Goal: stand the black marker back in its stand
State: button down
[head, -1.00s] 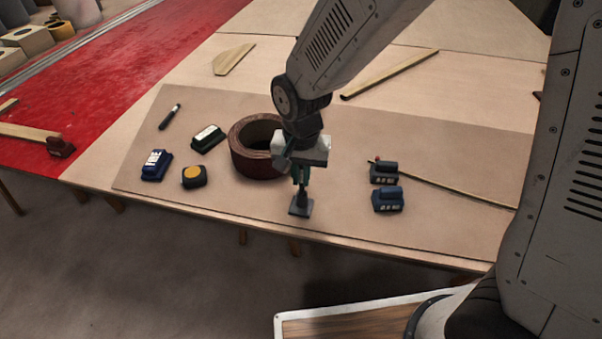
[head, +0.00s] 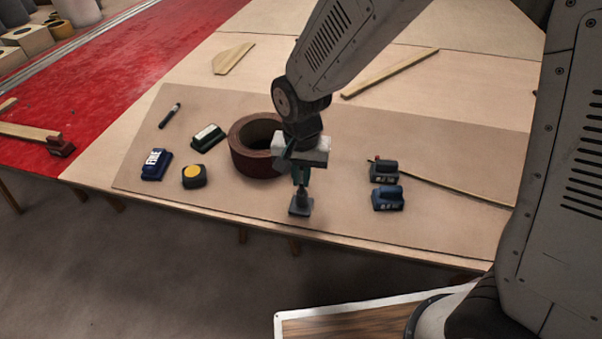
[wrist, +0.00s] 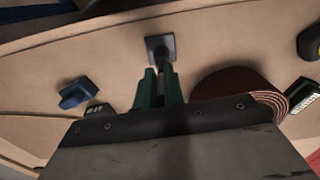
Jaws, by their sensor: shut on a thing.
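My gripper (head: 301,184) points down near the front middle of the brown mat, with its green fingers shut. They also show in the wrist view (wrist: 160,92). Between and just beyond the fingers is a slim dark upright piece, the black marker (wrist: 164,66) as far as I can tell. It lines up with the small stand (head: 301,209), which has a square dark base (wrist: 158,43). Whether the marker's end is inside the stand or just above it I cannot tell; the fingers hide part of it.
A brown roll (head: 252,160) stands close left of my gripper. Farther left are a tape measure (head: 194,177), a blue block (head: 156,164), a green-and-white block (head: 208,137) and another dark pen (head: 169,116).

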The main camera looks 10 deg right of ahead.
jog(key=shift+f, duration=0.5)
dwell(0.7)
jog(key=c, duration=1.7)
grip_release()
jog(key=shift+r, duration=0.15)
notch_tip(320, 180, up, 8)
jog(key=shift+f, duration=0.2)
